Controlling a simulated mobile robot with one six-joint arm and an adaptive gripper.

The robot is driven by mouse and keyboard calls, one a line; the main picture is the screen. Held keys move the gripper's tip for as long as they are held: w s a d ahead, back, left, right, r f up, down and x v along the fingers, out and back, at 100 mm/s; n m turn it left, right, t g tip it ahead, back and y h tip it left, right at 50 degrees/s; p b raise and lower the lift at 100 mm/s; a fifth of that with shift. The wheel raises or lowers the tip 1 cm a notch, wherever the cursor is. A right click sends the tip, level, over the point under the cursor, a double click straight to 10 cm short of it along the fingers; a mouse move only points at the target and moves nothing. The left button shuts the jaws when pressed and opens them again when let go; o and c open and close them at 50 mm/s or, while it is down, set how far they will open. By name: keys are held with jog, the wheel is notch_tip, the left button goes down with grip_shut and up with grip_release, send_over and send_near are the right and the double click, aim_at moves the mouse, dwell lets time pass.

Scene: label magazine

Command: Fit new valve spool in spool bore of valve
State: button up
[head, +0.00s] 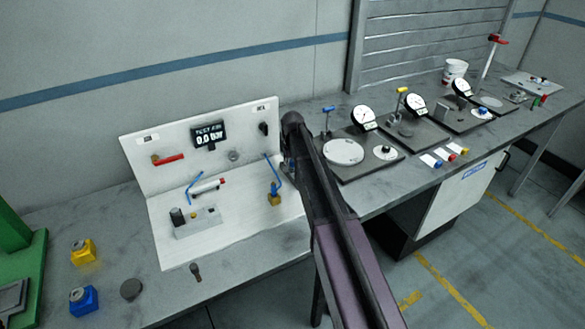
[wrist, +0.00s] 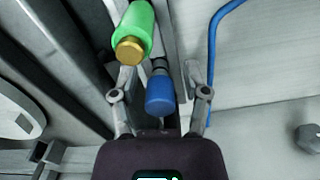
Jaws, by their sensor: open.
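In the wrist view my gripper (wrist: 160,76) is open, its two fingers on either side of a blue-capped cylindrical part (wrist: 160,93) with a dark and metal stem. The fingers look apart from it. A green cylinder with a brass end (wrist: 136,30) is just beyond, to the upper left. I cannot tell for sure which of these is the new valve spool. In the head view a grey block (head: 202,223) with a black cylinder on it, probably the valve, sits on the white panel base. Its bore cannot be made out. My gripper is mostly hidden behind my arm there.
A white upright panel (head: 237,120) carries a display reading 0.0 bar and a red lever (head: 168,160). Blue hoses and a brass fitting (head: 275,198) stand near the block. Dial gauges on dark plates (head: 372,170) are to the right. Yellow (head: 83,253) and blue (head: 84,301) items lie front left.

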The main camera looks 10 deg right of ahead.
grip_shut()
dwell(0.3)
jog(key=shift+r, duration=0.1)
notch_tip(320, 180, up, 10)
jog(key=p, duration=1)
dwell(0.9)
jog(key=shift+d, duration=0.1)
